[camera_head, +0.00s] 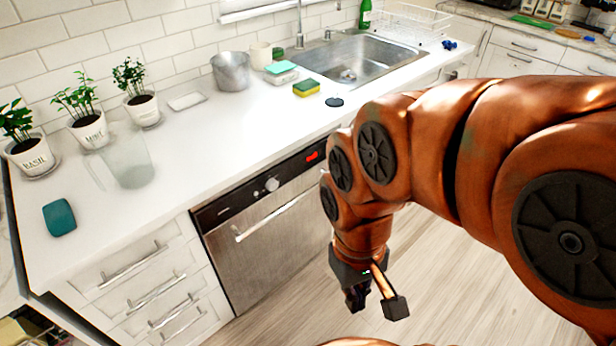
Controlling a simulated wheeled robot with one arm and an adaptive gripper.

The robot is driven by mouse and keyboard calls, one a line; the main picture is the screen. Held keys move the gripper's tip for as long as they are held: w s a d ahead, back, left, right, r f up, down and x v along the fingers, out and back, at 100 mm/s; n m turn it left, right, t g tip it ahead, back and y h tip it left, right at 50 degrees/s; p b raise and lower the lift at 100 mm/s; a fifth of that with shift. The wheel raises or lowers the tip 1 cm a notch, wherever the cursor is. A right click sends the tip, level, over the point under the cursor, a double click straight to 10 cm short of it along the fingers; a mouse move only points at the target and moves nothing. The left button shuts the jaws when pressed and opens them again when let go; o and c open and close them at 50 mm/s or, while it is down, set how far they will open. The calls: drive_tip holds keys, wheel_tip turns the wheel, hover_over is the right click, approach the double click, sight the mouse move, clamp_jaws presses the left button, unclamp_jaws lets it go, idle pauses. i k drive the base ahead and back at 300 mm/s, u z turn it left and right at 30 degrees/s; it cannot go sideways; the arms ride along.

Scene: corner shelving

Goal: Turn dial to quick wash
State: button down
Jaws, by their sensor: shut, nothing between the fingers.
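The dial (272,184) is a small round light knob on the black control strip (240,199) along the top of the steel dishwasher (268,250). A red lit display (312,156) is on the same strip, right of the dial. The dial's markings are too small to read. My gripper (357,300) points down over the floor, in front of and to the right of the dishwasher. It is shut and empty, well apart from the dial and lower in the picture.
The dishwasher's handle bar (275,215) runs below the strip. White drawers (150,290) with bar handles are to its left. The counter above holds potted herbs, a clear pitcher (128,162), a metal pot (230,71) and a sink (355,62). The floor (290,310) before the dishwasher is clear.

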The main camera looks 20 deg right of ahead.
sight(271, 185)
drive_tip(key=u, duration=0.4)
drive_tip(key=k, duration=1.05)
drive_tip(key=u, duration=1.35)
drive_tip(key=i, duration=0.8)
drive_tip(key=z, duration=0.95)
drive_tip(key=i, duration=0.5)
drive_tip(key=z, duration=0.55)
